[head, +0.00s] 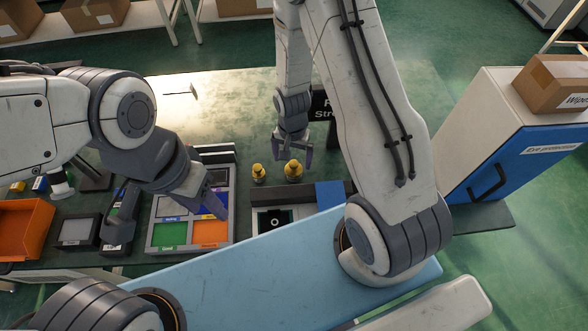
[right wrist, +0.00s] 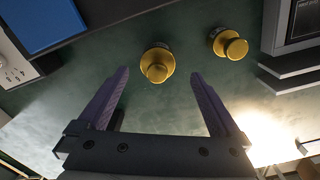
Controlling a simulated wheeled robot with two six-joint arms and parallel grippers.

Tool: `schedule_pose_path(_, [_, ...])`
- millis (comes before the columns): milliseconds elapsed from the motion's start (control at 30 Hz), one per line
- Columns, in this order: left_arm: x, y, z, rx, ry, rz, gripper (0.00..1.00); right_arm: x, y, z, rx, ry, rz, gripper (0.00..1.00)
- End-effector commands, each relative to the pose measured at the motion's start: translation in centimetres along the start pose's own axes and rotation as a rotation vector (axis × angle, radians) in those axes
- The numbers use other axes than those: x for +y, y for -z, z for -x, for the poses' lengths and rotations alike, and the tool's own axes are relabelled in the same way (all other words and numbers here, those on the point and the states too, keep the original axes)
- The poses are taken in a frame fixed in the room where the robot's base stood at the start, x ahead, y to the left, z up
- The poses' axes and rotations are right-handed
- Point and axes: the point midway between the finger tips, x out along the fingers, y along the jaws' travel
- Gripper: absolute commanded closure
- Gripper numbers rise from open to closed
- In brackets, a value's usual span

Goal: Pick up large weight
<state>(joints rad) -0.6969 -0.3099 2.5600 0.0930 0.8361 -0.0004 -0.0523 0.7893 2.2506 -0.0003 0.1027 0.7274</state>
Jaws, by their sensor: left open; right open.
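The large weight (head: 294,171), yellow with a knob on top, stands upright on the dark green table in the head view. A smaller yellow weight (head: 258,173) stands just left of it. My right gripper (head: 292,158) is open and empty, above and slightly behind the large weight. In the right wrist view the large weight (right wrist: 156,62) lies ahead of the two open fingers, roughly between their lines, and the small weight (right wrist: 230,43) is further right. My left gripper (head: 172,208) is open over the grey tray of coloured panels (head: 152,236).
A scale-like device (head: 262,218) and a blue block (head: 330,193) sit in front of the weights. An orange bin (head: 24,228) is at the left. A blue-fronted cabinet (head: 515,160) stands at the right. Table behind the weights is mostly clear.

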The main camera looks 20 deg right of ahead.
Motion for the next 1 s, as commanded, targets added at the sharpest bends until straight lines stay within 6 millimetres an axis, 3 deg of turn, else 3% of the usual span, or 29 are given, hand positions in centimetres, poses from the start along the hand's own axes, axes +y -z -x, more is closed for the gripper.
schedule_pose_path(433, [0.1, 0.1, 1.2, 0.0, 0.0, 0.0, 0.5, 0.4, -0.1, -4.7, -0.002, -0.001, 0.002, 0.0])
schedule_pose_path(767, [0.1, 0.1, 1.2, 0.0, 0.0, 0.0, 0.5, 0.3, 0.0, -5.3, 0.001, 0.002, 0.002, 0.0])
schedule_pose_path(867, [0.1, 0.1, 1.2, 0.0, 0.0, 0.0, 0.5, 0.3, 0.0, -5.3, 0.001, 0.002, 0.002, 0.34])
schedule_pose_path(1000, [0.1, 0.1, 1.2, 0.0, 0.0, 0.0, 0.5, 0.3, 0.0, -5.3, 0.0, 0.002, 0.002, 0.88])
